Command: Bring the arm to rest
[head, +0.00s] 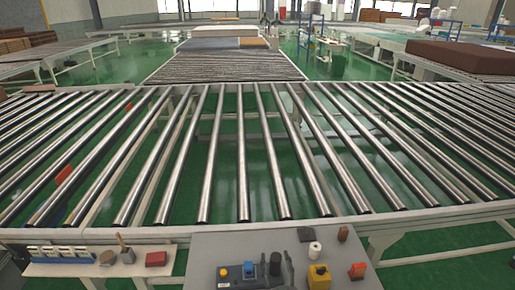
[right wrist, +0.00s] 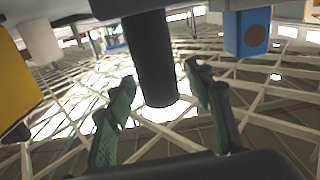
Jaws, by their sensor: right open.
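My right gripper (head: 283,268) is low in the middle of the head view, small and dark over the grey worktop, and hard to make out there. In the right wrist view, which appears upside down, its two dark green fingers (right wrist: 160,100) stand apart. A black cylinder (right wrist: 150,60) shows in the gap between them, beyond or between the fingers; I cannot tell which. No contact with the fingers is clear. The same black cylinder (head: 275,262) seems to stand on the worktop in the head view. My left gripper is not in view.
The grey worktop (head: 215,245) also holds a blue block (head: 248,268), a yellow block (head: 318,275) and a white roll (head: 314,249). A wide roller conveyor (head: 240,150) lies beyond, its middle bare. A brown mattress-like block (head: 458,56) lies at the back right.

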